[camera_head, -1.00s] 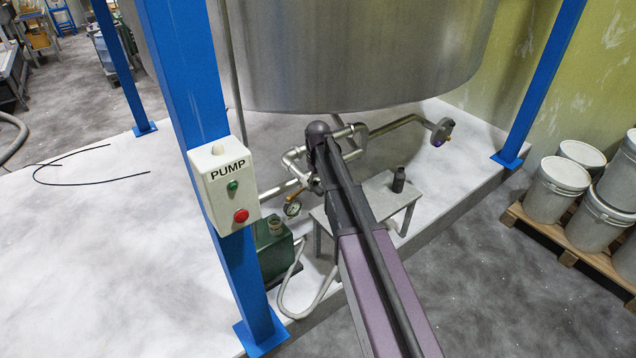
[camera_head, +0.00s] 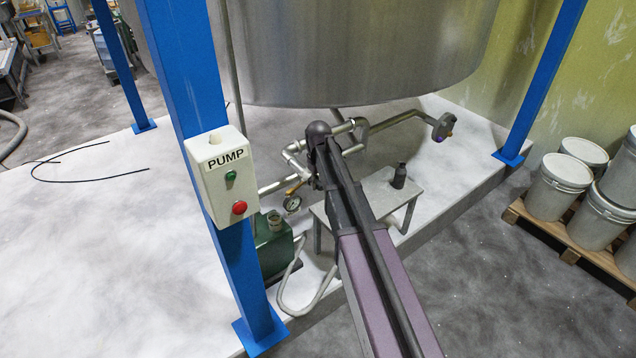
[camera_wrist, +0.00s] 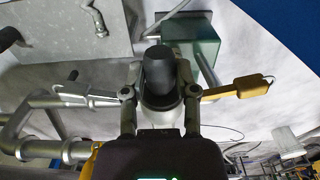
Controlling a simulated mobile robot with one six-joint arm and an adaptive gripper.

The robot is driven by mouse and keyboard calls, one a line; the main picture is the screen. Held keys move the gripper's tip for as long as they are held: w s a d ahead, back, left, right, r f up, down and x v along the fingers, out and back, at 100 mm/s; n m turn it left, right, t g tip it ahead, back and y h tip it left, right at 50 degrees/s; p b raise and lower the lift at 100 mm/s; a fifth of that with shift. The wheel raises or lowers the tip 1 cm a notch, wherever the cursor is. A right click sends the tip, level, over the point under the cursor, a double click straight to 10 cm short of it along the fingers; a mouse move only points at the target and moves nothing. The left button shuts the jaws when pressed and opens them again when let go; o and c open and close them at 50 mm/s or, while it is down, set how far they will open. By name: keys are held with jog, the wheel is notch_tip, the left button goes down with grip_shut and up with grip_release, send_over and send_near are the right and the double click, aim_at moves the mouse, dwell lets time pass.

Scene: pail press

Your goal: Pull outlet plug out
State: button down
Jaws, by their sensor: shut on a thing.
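In the wrist view, my gripper (camera_wrist: 159,72) has its two fingers on either side of a dark, rounded plug (camera_wrist: 159,68). It is shut on this plug. A pale metal collar (camera_wrist: 161,101) shows just below the plug, between the fingers. I cannot tell whether the plug is still seated in the outlet or clear of it. In the head view, my own arm hides the gripper and the plug, among the metal pipes (camera_head: 295,162) under the large steel tank (camera_head: 350,60).
White pails (camera_head: 556,187) stand on a pallet at right.

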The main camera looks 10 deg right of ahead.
jog(key=shift+s+d, duration=0.15)
jog(key=shift+s, duration=0.2)
jog(key=shift+s+d, duration=0.35)
jog(key=shift+s, duration=0.35)
jog(key=shift+s+d, duration=0.3)
jog(key=shift+s, duration=0.45)
jog(key=shift+s+d, duration=0.35)
jog(key=shift+s, duration=0.35)
jog(key=shift+r, duration=0.1)
